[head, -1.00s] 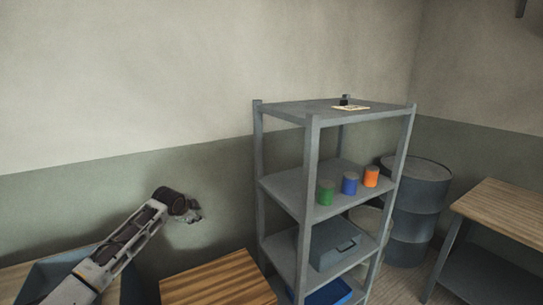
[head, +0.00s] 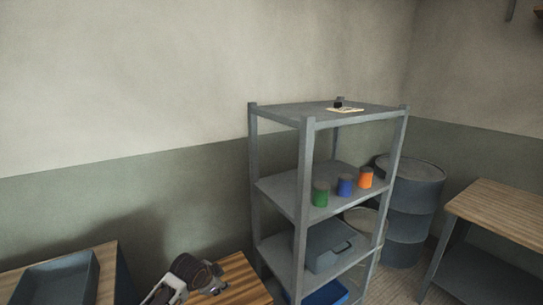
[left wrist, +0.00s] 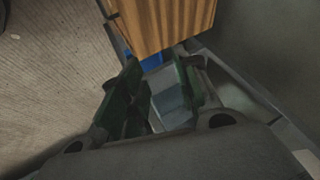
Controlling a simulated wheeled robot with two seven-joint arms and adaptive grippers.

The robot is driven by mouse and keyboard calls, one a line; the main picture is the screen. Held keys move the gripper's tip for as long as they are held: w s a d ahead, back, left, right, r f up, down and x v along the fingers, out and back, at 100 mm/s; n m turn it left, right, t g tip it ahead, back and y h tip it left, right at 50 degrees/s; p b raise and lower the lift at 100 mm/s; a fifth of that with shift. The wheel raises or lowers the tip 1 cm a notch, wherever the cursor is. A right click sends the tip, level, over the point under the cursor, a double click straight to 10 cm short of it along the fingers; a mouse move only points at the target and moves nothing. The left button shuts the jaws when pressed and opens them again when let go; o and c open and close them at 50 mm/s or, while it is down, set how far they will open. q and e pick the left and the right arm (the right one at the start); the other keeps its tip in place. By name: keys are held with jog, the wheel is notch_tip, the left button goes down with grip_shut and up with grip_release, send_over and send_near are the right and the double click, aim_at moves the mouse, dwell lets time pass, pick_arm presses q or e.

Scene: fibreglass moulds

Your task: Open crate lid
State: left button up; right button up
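A wooden slatted top (head: 243,277), which looks like the crate lid, shows at the bottom of the head view beside the shelf. It also shows at the top of the left wrist view (left wrist: 165,22) and appears flat and shut. My left gripper (head: 208,283) is over or beside its left part in the head view; contact cannot be told. In the left wrist view, the fingers of my left gripper (left wrist: 160,88) are spread with nothing between them, and the wood lies beyond their tips. The crate's body is mostly hidden. My right gripper is out of view.
A grey tray (head: 60,278) is at lower left. A drum (head: 412,205) and table (head: 500,210) stand right.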

pick_arm(q)
jog(key=s+d+f+n+g, duration=0.1)
jog(key=s+d+f+n, duration=0.15)
jog(key=s, duration=1.05)
jog(key=s+a+n+g+y, duration=0.1)
jog(key=s+a+n, duration=0.2)
jog(key=s, duration=0.6)
jog(key=s+a+n+g+y, duration=0.1)
jog(key=s+a+n, duration=0.3)
jog(key=s, duration=0.5)
notch_tip(320, 180, down, 32)
jog(key=s+g, duration=0.1)
jog(key=s, duration=0.1)
jog(key=s+a+f, duration=0.2)
jog(key=s+f, duration=0.8)
jog(key=s, duration=0.1)
jog(key=s+a+f+g, duration=0.1)
jog(key=s+f, duration=0.9)
jog(key=s, duration=0.1)
jog(key=shift+s+a+m, duration=0.25)
jog(key=shift+a+m, duration=0.1)
jog(key=shift+a, duration=0.05)
jog(key=shift+f, duration=0.1)
